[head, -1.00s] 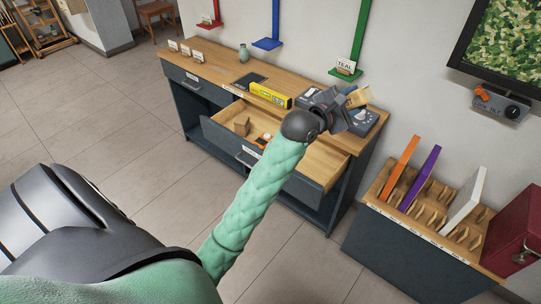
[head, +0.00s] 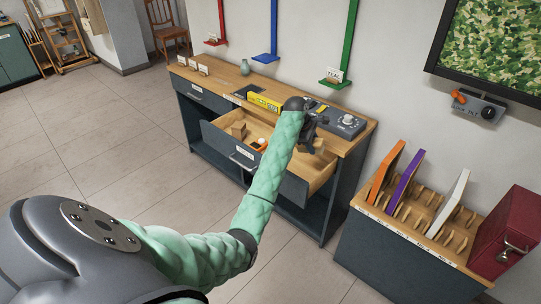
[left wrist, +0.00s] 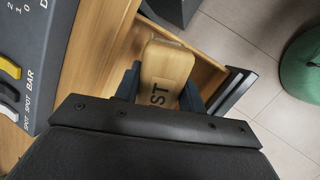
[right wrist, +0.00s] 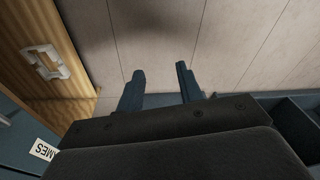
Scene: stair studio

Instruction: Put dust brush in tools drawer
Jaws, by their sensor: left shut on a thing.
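The dust brush (left wrist: 168,65) is a pale wooden block with dark letters ending in "ST". It sits between the two fingers of my left gripper (left wrist: 163,88) in the left wrist view. In the head view my left gripper (head: 308,136) is over the right part of the open drawer (head: 294,188), and the brush is mostly hidden there. The drawer's front label is too small to read. The brush's underside is hidden, so I cannot tell whether it touches the drawer floor. My right gripper (right wrist: 160,88) is open and empty in the right wrist view.
The drawer holds a wooden block (head: 238,130) and an orange-and-white item (head: 258,144) on its left. A grey control box (head: 340,121) and a yellow box (head: 263,102) stand on the bench top. A slotted rack (head: 400,240) stands to the right.

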